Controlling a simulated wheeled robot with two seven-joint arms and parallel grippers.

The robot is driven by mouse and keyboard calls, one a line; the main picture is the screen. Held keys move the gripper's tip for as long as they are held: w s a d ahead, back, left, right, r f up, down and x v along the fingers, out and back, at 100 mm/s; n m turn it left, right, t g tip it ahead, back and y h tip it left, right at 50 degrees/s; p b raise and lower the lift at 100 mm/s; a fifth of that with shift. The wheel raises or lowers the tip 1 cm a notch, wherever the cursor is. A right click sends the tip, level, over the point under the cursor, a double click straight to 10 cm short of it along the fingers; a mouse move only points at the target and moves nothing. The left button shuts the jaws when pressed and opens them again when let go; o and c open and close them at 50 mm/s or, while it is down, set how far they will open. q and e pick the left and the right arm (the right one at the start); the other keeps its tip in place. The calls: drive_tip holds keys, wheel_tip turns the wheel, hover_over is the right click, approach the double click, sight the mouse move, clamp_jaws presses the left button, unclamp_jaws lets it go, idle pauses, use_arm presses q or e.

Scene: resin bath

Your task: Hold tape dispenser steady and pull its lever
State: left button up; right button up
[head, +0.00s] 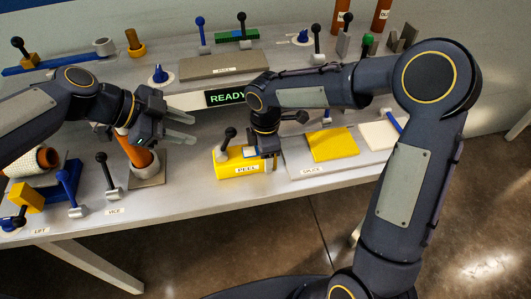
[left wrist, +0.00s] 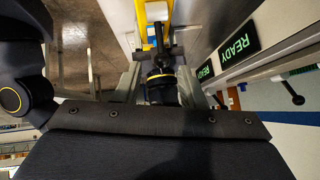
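The tape dispenser (head: 238,165) is a yellow block with a PEEL label, near the front edge of the bench. Its lever (head: 229,135) is a dark stick with a black knob, standing up at the block's left end. My right gripper (head: 268,155) points down at the block's right end; its fingers are mostly hidden, so I cannot tell whether they grip it. My left gripper (head: 187,127) is open and empty, up and to the left of the dispenser, fingers pointing right. Its two fingers also show in the left wrist view (left wrist: 160,88), with my right arm's dark wrist beyond them.
An orange cylinder (head: 136,150) stands in a holder just below my left gripper. A lever marked VICE (head: 107,172) stands further left. A SPLICE board (head: 296,165) with a yellow pad (head: 332,144) lies right of the dispenser. A READY display (head: 227,97) is behind.

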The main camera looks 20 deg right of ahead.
use_arm(q)
drive_tip(key=shift+s+d+f, duration=0.1)
drive_tip(key=shift+s+f, duration=0.1)
drive_tip(key=c, duration=0.3)
drive_tip(key=s+f+g+y, duration=0.1)
drive_tip(key=s+f, duration=0.1)
drive_tip(key=s+d+f+g+y, duration=0.1)
drive_tip(key=f, duration=0.1)
drive_tip(key=shift+s+d+m, duration=0.1)
drive_tip(key=shift+s+m, duration=0.25)
drive_tip(key=shift+m, duration=0.05)
clamp_jaws()
drive_tip(key=s+a+f+m+t+y, duration=0.1)
drive_tip(key=s+a+f+m+y, duration=0.3)
drive_tip(key=s+f+y, duration=0.7)
drive_tip(key=w+d+r+m+t+h, duration=0.2)
drive_tip(key=d+r+m+t+h, duration=0.3)
drive_tip(key=d+r+t, duration=0.3)
drive_tip(key=d+m+t, duration=0.1)
drive_tip(key=d+t, duration=0.3)
drive_tip(key=t, duration=0.5)
drive_tip(key=shift+w+d+r, duration=0.15)
drive_tip(key=shift+w+d, duration=0.15)
drive_tip(key=shift+d, duration=0.05)
